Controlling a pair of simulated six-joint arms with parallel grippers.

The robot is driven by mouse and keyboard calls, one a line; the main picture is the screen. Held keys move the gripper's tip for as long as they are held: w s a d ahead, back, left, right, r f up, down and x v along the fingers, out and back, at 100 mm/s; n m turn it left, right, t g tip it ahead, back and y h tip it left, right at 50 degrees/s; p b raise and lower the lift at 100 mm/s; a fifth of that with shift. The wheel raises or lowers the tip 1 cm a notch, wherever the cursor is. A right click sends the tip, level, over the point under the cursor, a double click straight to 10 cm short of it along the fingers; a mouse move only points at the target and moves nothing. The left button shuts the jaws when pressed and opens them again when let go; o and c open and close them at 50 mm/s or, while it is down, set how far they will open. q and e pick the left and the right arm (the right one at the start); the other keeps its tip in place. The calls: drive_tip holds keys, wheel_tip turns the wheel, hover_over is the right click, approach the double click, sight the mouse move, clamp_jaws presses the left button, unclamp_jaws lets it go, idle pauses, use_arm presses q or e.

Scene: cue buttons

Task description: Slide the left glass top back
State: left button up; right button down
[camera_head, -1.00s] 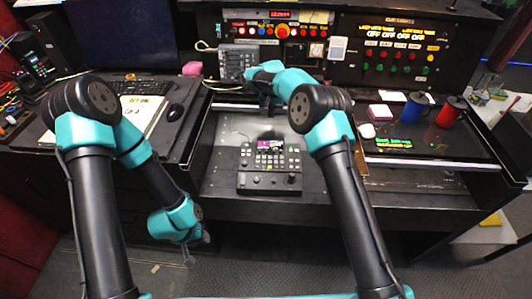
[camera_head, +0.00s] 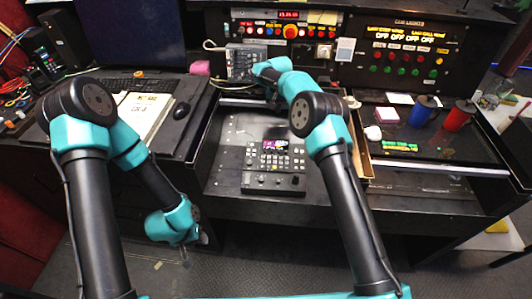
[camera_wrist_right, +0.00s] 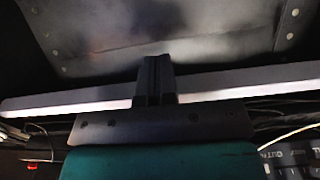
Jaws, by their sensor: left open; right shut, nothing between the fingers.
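The left glass top shows its pale front rail (camera_head: 238,102) at the back of the middle bay, partly hidden by my right arm. In the right wrist view the pale rail (camera_wrist_right: 60,103) runs across the picture. My right gripper (camera_wrist_right: 156,62) is shut and empty, its fingers crossing in front of the rail; I cannot tell whether they touch it. In the head view the right fingertips are hidden behind the wrist. My left gripper (camera_head: 186,258) is open and empty, hanging low in front of the desk, away from the glass top.
A black control console (camera_head: 274,167) lies in the open middle bay. A grey switch box (camera_head: 244,63) stands behind the rail. On the right glass top are a blue mug (camera_head: 420,113), a red mug (camera_head: 459,117) and a pink block (camera_head: 386,115). A notebook (camera_head: 142,117) lies at left.

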drive_tip(key=shift+s+a, duration=0.15)
drive_tip(key=shift+s, duration=0.95)
wheel_tip(320, 180, up, 9)
idle(0.9)
